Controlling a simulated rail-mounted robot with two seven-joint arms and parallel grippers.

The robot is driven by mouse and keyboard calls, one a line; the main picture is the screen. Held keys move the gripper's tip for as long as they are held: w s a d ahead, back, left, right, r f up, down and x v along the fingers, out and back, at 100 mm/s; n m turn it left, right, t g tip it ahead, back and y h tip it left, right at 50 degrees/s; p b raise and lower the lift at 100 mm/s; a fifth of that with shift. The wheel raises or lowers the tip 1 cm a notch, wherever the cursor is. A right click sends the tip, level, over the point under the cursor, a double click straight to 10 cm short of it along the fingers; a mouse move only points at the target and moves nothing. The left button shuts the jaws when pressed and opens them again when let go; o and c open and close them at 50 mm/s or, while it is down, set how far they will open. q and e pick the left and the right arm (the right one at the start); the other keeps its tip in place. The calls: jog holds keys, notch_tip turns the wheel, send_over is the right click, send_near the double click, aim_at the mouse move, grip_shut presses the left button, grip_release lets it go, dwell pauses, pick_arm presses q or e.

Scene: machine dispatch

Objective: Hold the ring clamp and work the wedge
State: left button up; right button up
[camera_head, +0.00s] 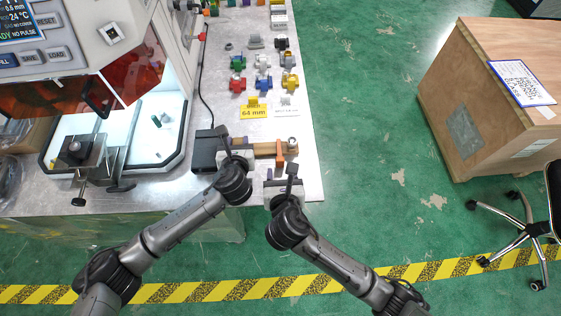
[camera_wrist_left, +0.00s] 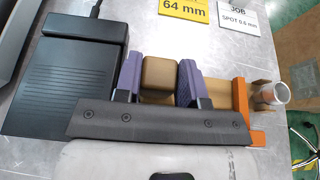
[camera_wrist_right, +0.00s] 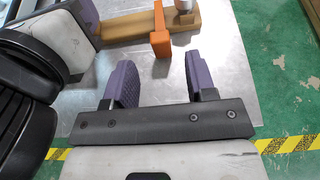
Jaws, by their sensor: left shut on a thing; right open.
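The ring clamp (camera_head: 264,148) is a light-brown wooden bar lying crosswise near the front right of the bench. My left gripper (camera_wrist_left: 158,82) has its purple pads closed on both sides of the clamp's brown body (camera_wrist_left: 158,73). A shiny metal cylinder (camera_wrist_right: 184,5) sits at the clamp's right end. An orange piece (camera_wrist_right: 160,42) crosses the bar near that end; it also shows in the left wrist view (camera_wrist_left: 241,100). I cannot tell if it is the wedge. My right gripper (camera_wrist_right: 160,80) is open and empty, in front of the orange piece and apart from it.
A black pedal (camera_head: 206,150) lies left of the clamp. A yellow "64 mm" card (camera_head: 253,112) and a white job card (camera_head: 286,112) lie behind, with several coloured fixtures beyond. The welding machine (camera_head: 110,40) stands left. The bench's right edge is close.

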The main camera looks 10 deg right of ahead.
aim_at(280, 162)
jog(key=shift+x, duration=2.55)
jog(key=shift+c, duration=0.2)
grip_shut()
